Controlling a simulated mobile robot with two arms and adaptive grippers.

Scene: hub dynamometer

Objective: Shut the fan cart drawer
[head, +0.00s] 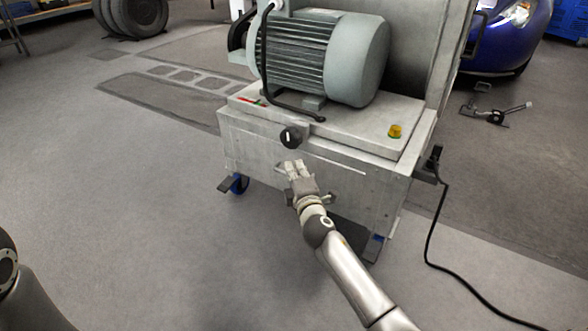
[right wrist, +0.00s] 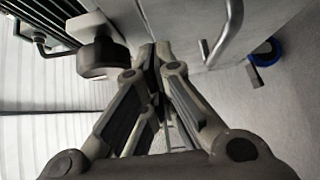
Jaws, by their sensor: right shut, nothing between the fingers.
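The fan cart (head: 420,135) stands at the centre right in the head view, a grey metal box carrying a motor. Its drawer front (head: 255,158) is the pale panel below the top slab. How far the drawer stands out is hard to tell. My right gripper (head: 291,167) is shut and empty, in front of the panel's middle and hiding part of it. In the right wrist view its fingertips (right wrist: 160,50) are close to the grey panel; contact is unclear. A curved bar handle (right wrist: 232,32) is to their right. My left gripper is not in view.
A grey-green motor (head: 345,60) sits on top. A black knob (head: 291,136) is just above my gripper. Blue casters (head: 239,184) stand under the cart. A black cable (head: 436,235) runs along the floor at right.

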